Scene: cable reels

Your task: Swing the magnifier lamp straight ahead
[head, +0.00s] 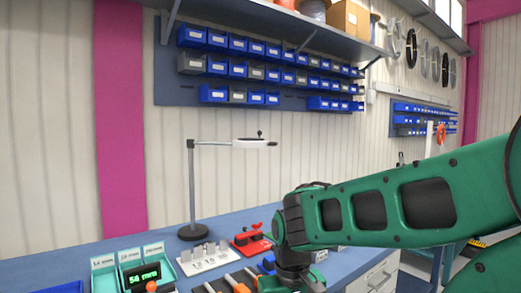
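The magnifier lamp (191,190) stands on the blue bench top, with a round dark base and an upright grey post. Its thin arm reaches from the top of the post to the right, and a flat white head (250,143) sits at the end. The head has a small dark knob on top and a dark stub at its right end. My green arm comes in from the right and bends down at a dark wrist to the right of the lamp, below the head's height. My gripper's fingers are not visible; the wrist runs toward the bottom edge.
The blue bench (225,225) holds a red clamp-like tool (252,238), a white block with slots (205,257), teal trays with a 54 mm display (141,275) and orange-handled tools. Blue bins (230,95) and a shelf (270,18) are on the wall above. Space around the lamp head looks clear.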

